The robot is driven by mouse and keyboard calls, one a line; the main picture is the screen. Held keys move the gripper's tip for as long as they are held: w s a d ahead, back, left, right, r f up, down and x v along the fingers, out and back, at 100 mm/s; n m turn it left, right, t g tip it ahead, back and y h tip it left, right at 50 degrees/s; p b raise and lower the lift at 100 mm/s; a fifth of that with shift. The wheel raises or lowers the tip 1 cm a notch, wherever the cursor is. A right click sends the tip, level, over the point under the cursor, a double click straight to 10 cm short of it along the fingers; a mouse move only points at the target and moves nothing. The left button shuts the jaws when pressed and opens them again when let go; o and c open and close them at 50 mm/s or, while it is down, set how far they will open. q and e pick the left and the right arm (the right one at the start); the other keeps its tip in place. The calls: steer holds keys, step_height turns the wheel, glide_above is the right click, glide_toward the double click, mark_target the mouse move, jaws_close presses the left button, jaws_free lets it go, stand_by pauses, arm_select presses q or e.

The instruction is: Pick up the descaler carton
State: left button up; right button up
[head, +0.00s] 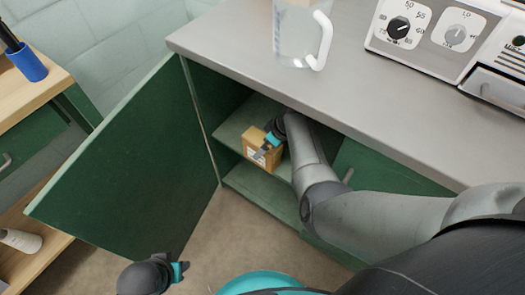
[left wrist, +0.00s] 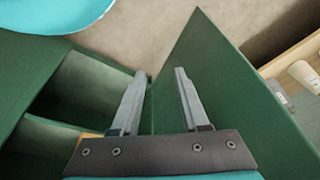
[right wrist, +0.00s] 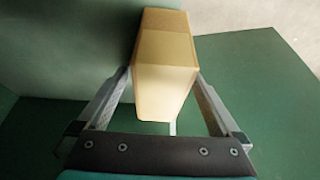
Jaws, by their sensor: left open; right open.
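The descaler carton (head: 249,139), an orange-brown box with a pale label, stands on the upper shelf inside the open green cabinet. My right arm reaches into the cabinet, and its gripper (head: 266,148) is at the carton. In the right wrist view the carton (right wrist: 165,55) lies between the two fingers of the open right gripper (right wrist: 161,74), one finger along each side; I cannot tell whether they touch it. My left gripper (head: 182,271) is open and empty, low in front of the cabinet door. It also shows in the left wrist view (left wrist: 163,72).
The green cabinet door (head: 125,165) stands wide open on the left. A grey counter (head: 240,45) overhangs the shelf and carries a clear jug (head: 293,35) and a white machine (head: 430,40). A wooden cart (head: 30,85) with a blue cup (head: 27,62) stands at left.

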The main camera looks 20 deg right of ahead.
steer(key=shift+b+x, duration=2.15)
steer(key=shift+x, duration=0.25)
steer(key=shift+f, duration=0.3)
arm_select(q)
step_height(320, 180, up, 10)
steer(key=w+t, duration=0.1)
steer(key=shift+w+t, duration=0.15)
steer(key=shift+t, duration=0.15)
steer(key=shift+r, duration=0.1)
arm_select(e)
steer(key=c, duration=1.5)
jaws_close()
arm_select(q)
steer(key=shift+d, duration=0.1)
arm_select(e)
steer(key=shift+r, duration=0.2)
